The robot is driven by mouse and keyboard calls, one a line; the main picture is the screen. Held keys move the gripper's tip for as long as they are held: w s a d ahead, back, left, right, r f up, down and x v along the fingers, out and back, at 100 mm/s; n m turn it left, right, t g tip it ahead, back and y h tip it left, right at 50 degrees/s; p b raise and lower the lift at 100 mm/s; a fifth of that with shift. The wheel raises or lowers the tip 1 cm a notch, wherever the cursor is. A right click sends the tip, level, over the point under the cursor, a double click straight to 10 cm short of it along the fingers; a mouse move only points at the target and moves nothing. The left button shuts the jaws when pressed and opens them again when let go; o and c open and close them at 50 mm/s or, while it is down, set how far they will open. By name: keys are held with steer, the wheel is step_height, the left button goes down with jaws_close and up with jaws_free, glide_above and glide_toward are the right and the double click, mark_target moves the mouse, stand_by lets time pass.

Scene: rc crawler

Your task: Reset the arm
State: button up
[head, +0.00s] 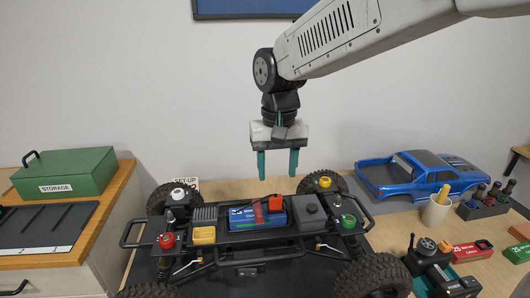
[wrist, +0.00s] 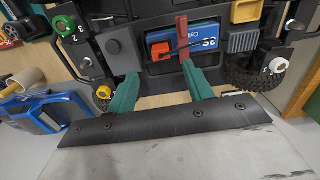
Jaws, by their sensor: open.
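My gripper (head: 278,164) hangs pointing down above the rear side of the RC crawler chassis, with its two teal fingers apart and nothing between them. In the wrist view my gripper (wrist: 158,90) also shows open and empty. The crawler chassis (head: 262,240) stands on a dark mat, with big black tyres. A blue battery (head: 243,218) lies in its middle with a red strap (head: 258,212) across it and an orange-red connector (head: 276,202) at its right end. The battery (wrist: 196,40) also shows in the wrist view, beyond the fingertips.
A blue truck body (head: 415,175) lies at the back right. A cup (head: 435,212), a bottle rack (head: 484,203), a transmitter (head: 428,262) and red boxes (head: 472,252) stand at right. A green storage box (head: 65,173) sits on the left cabinet. The air around my gripper is clear.

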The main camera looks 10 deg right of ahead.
steer(key=s+d, duration=0.8)
steer(key=s, duration=0.3)
steer(key=s+d+t, duration=0.1)
steer(key=s+d, duration=0.7)
steer(key=s, duration=0.4)
steer(key=shift+s+d+r+t, duration=0.15)
steer(key=shift+s+r+t, duration=0.15)
steer(key=shift+r, duration=0.1)
